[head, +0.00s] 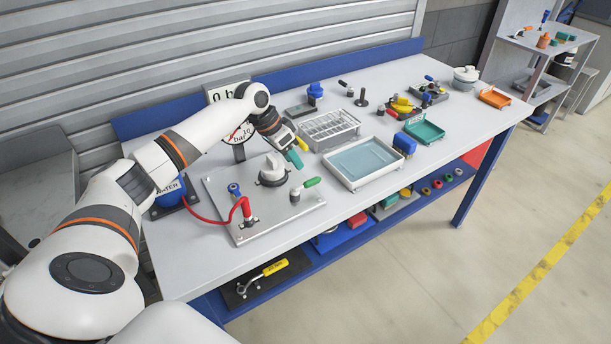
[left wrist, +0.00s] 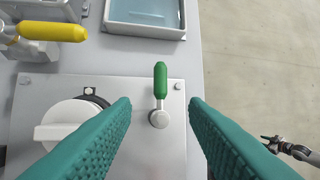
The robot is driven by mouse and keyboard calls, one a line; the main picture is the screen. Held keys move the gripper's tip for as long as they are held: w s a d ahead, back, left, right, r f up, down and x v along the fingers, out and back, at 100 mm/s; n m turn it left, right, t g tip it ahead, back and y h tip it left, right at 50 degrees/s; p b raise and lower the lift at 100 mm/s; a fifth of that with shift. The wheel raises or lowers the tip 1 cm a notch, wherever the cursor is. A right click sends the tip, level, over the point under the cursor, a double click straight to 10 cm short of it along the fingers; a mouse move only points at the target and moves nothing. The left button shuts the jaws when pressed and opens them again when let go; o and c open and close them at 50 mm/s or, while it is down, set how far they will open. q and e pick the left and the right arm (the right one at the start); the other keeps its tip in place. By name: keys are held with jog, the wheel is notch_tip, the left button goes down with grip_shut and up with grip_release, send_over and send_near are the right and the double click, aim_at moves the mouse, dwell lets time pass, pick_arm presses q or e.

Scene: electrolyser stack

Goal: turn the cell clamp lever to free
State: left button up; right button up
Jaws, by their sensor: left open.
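A lever with a green grip (head: 312,182) and a round metal hub stands on the front right of the grey metal plate (head: 222,194). In the left wrist view this green-handled lever (left wrist: 160,82) points up the picture from its hub. My left gripper (head: 295,155) is open, its teal fingers above the plate; in the left wrist view the fingers (left wrist: 160,112) lie on either side of the lever, apart from it. What seems to be my right gripper (left wrist: 270,143) shows small at that view's right edge; its jaws are unclear.
A white knob (head: 272,170) and a red hose (head: 226,218) are on the plate. A yellow-handled lever (left wrist: 50,30) stands at the upper left of the left wrist view. A water-filled tray (head: 364,163) and a wire rack (head: 329,128) stand beyond. The front edge is clear.

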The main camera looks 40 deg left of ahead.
aim_at(308, 181)
pick_arm(q)
jog(key=p+x, duration=0.1)
jog(key=x, duration=0.7)
jog(key=shift+d+f+p, duration=0.1)
jog(key=shift+f+p, duration=0.2)
jog(key=shift+p, duration=0.05)
grip_shut()
